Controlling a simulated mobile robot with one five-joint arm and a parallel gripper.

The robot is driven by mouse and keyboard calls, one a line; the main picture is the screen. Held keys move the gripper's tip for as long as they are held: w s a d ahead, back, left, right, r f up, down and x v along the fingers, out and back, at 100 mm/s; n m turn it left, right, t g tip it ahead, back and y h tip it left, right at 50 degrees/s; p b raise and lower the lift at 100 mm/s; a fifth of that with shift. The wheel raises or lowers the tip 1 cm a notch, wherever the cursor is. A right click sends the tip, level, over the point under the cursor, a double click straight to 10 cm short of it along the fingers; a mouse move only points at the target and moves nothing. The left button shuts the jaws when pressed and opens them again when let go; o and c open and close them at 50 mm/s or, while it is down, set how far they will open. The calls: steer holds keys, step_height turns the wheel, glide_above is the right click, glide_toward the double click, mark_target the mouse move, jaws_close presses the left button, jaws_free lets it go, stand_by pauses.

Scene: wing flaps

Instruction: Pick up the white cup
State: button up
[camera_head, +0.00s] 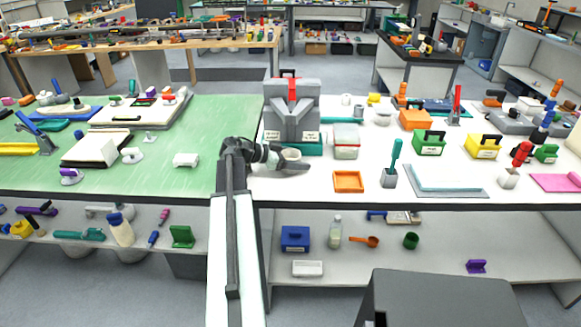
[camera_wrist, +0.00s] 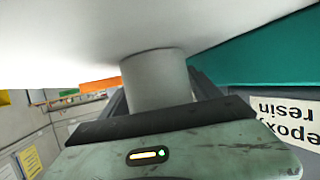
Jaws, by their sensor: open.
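The white cup (camera_head: 291,154) stands on the white tabletop, just in front of the teal base of the grey holder. In the wrist view the picture is upside down, and the cup (camera_wrist: 157,78) hangs from the white surface at the middle. My gripper (camera_head: 294,163) is open at table height, reaching in from the left. Its dark fingers lie on either side of the cup in the wrist view, with a visible gap at least on the right side. The near part of the cup is hidden by my gripper in both views.
The grey holder (camera_head: 291,112) with a teal base (camera_wrist: 270,48) is close behind the cup. A clear box with a red band (camera_head: 346,142) and an orange tray (camera_head: 349,181) are to the right. The green mat (camera_head: 150,170) at left has free room near its front.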

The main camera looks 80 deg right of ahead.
steer(key=c, duration=1.2)
steer(key=shift+c, duration=0.2)
steer(key=shift+r, duration=0.1)
